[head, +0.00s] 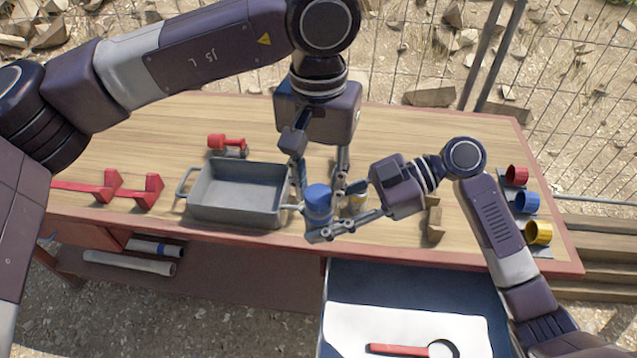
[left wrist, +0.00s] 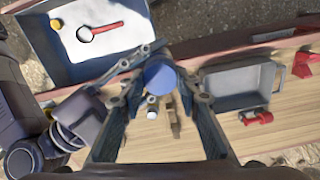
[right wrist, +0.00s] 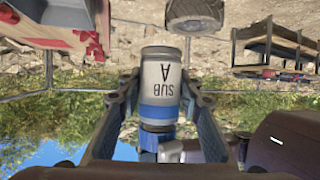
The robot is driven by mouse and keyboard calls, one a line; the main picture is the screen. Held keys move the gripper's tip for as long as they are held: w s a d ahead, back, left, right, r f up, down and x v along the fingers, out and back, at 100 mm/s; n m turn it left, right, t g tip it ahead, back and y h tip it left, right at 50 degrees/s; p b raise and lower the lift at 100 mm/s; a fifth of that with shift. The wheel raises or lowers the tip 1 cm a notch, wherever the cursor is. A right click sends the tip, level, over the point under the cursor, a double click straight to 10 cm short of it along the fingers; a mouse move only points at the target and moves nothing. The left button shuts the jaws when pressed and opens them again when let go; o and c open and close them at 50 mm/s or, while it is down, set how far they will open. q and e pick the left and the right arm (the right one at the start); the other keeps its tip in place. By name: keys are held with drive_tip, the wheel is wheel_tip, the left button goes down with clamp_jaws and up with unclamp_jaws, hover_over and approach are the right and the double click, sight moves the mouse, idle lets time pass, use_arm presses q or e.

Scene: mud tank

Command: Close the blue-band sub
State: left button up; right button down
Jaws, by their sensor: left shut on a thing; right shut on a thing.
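The blue-band sub (right wrist: 160,88) is a grey cylinder labelled "SUB A" with a blue band, upside down in the right wrist view. My right gripper (right wrist: 155,100) is shut around its sides. In the head view the right gripper (head: 340,212) comes from the right and holds the sub above the table's front edge. A round blue cap (head: 317,193) tops the sub and also shows in the left wrist view (left wrist: 158,75). My left gripper (head: 319,188) points down from above, shut on the cap. Whether the cap is fully seated cannot be told.
Red, blue and yellow rings (head: 527,202) line the table's right end. A wooden block (head: 434,222) lies nearby.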

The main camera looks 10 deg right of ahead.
use_arm(q)
drive_tip(key=m, duration=0.7)
drive_tip(key=shift+w+m, duration=0.1)
drive_tip(key=shift+m, duration=0.2)
drive_tip(key=o, duration=0.7)
drive_tip(key=shift+o, duration=0.2)
drive_tip(key=shift+r, duration=2.3)
drive_tip(key=shift+c, duration=0.4)
